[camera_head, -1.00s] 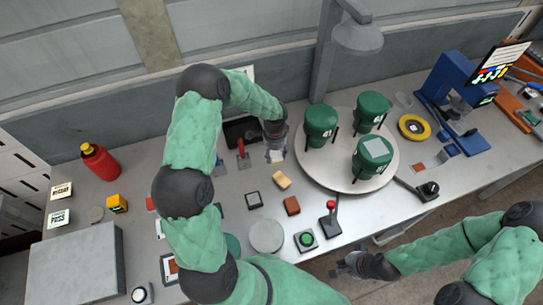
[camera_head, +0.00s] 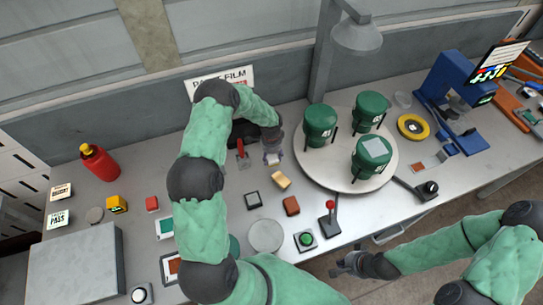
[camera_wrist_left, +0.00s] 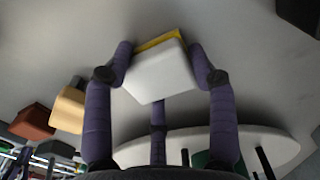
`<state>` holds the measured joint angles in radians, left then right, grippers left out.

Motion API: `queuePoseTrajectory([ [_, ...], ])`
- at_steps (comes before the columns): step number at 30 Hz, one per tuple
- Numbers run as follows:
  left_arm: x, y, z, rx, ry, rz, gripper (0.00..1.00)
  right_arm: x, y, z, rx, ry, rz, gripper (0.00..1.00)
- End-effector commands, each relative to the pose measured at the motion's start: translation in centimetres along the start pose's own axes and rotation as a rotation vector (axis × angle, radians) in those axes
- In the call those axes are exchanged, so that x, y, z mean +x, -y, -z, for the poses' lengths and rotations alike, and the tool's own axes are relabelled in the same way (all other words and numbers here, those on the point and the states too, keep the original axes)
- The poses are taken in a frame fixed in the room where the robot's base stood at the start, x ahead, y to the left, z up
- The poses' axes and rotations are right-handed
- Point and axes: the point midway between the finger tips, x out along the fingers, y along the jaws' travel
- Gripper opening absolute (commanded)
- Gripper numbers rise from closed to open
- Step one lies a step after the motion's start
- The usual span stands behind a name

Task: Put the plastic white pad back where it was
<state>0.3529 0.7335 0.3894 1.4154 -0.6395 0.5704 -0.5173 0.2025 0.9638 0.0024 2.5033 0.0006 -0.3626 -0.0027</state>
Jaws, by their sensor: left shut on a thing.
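The white pad (camera_wrist_left: 155,78) is between the fingers of my left gripper (camera_wrist_left: 160,65) in the left wrist view, with a yellow layer along its far edge. In the head view my left gripper (camera_head: 272,150) points down, left of the round turntable (camera_head: 342,181), and the pad (camera_head: 273,159) shows as a small pale patch under its fingers. I cannot tell whether the pad touches the table. My right gripper (camera_head: 350,264) hangs by the front edge, away from the pad; its fingers are too small to read.
Several green containers (camera_head: 320,123) stand on the turntable. A red-handled tool (camera_head: 241,148) is close on the left. A lamp (camera_head: 357,36) overhangs the back.

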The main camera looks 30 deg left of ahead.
Motion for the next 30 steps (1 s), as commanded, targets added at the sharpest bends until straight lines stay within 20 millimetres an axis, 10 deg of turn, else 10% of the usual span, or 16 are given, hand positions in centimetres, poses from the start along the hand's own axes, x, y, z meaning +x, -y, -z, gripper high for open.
queuePoseTrajectory([
  [6, 0.4, -0.1, 0.0, 0.001, 0.001, -0.001, 0.21, 0.4, -0.2, 0.0, 0.0, 0.0, 0.0, 0.0],
  [7, 0.4, -0.1, 0.0, 0.001, 0.001, -0.001, 0.63, 0.4, -0.1, 0.0, 0.0, 0.0, 0.0, 0.0],
  [9, 0.3, -0.1, 0.0, 0.001, 0.001, -0.001, 0.81, 0.3, -0.1, 0.0, 0.0, 0.0, 0.0, 0.0],
  [23, -0.2, -0.1, 0.0, 0.001, 0.001, -0.001, 0.81, -0.2, 0.1, 0.0, 0.0, 0.0, 0.0, 0.0],
  [30, -4.3, 0.1, 0.1, 0.001, -0.001, 0.003, 0.81, 0.0, 0.0, 0.0, 0.0, 0.0, 0.0, 0.0],
])
